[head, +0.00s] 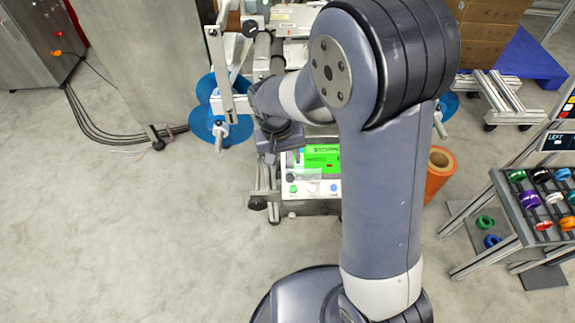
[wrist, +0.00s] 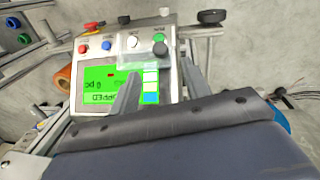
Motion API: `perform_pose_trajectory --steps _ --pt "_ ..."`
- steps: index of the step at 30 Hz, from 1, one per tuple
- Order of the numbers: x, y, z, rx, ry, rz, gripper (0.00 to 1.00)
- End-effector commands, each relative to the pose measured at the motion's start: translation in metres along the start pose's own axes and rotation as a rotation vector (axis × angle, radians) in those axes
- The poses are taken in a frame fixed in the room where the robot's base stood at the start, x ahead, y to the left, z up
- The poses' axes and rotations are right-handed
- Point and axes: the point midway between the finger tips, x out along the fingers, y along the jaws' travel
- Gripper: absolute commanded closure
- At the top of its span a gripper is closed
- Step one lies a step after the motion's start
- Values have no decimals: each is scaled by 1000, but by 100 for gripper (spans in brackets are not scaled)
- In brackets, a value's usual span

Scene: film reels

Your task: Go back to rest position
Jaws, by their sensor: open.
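My gripper (head: 272,152) is over the front of the machine in the head view, at the end of my bent arm. In the wrist view its two grey fingers (wrist: 160,68) stand apart, with nothing held between them. They point at the control panel (wrist: 172,88), which has a green screen reading STOPPED and several coloured buttons. The panel (head: 312,189) also shows in the head view, just below and right of my gripper. I cannot tell whether the fingertips touch it. My arm hides part of the machine.
Blue reels (head: 206,128) hang on the machine's left. An orange roll (head: 436,178) stands right of my arm. A rack (head: 515,215) of small coloured rolls is at the right. Cables (head: 95,128) run along the floor. The floor (head: 130,240) at the lower left is clear.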

Motion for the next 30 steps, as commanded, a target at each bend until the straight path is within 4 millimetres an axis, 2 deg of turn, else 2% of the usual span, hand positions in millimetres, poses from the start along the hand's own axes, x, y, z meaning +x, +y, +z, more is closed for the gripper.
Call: perform_pose_trajectory --steps 1,6,18,23,30 --pt "-10 0 0 0 2 -1 55" --pt "-22 0 0 0 0 0 55" --pt "-22 0 0 0 -1 0 55" --pt "-7 0 0 0 -3 1 55" --pt "39 0 1 0 -5 1 55"
